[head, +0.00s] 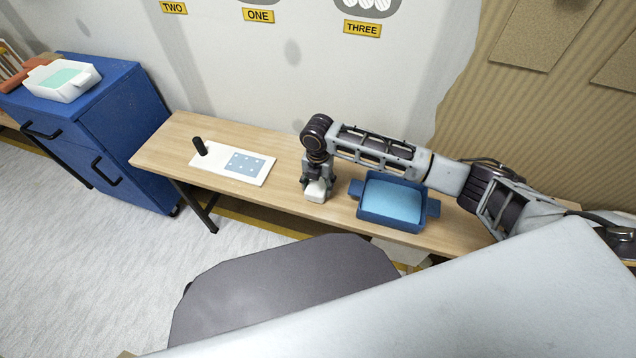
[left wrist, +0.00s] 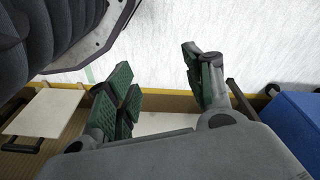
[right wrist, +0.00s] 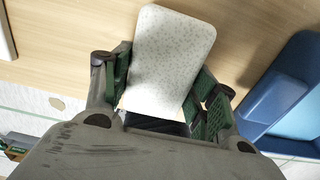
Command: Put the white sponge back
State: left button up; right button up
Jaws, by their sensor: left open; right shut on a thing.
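The white sponge (head: 316,190) is a small white block at the front part of the wooden table, between the white board and the blue tub. My right gripper (head: 317,180) points down and is shut on it. In the right wrist view the sponge (right wrist: 166,62) shows as a speckled white slab between the two green-padded fingers of the right gripper (right wrist: 160,95). I cannot tell whether the sponge touches the table. My left gripper (left wrist: 160,95) is open and empty, over the pale floor; it is not in the head view.
A blue tub (head: 391,200) with light blue contents stands right of the sponge. A white board (head: 215,160) with a black handle and a dotted sheet lies left on the table (head: 285,150). A blue cabinet (head: 100,130) carries a white tray (head: 62,92). Table space between board and sponge is clear.

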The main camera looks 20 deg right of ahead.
pick_arm(q)
jog(key=shift+f, duration=0.15)
pick_arm(e)
jog(key=shift+f, duration=0.15)
jog(key=o, duration=1.1)
jog(key=shift+c, duration=0.2)
pick_arm(q)
jog(key=shift+s+a+f, duration=0.1)
jog(key=shift+s+f, duration=0.15)
jog(key=shift+f, duration=0.05)
jog(key=shift+w+r, duration=0.2)
jog(key=shift+r, duration=0.05)
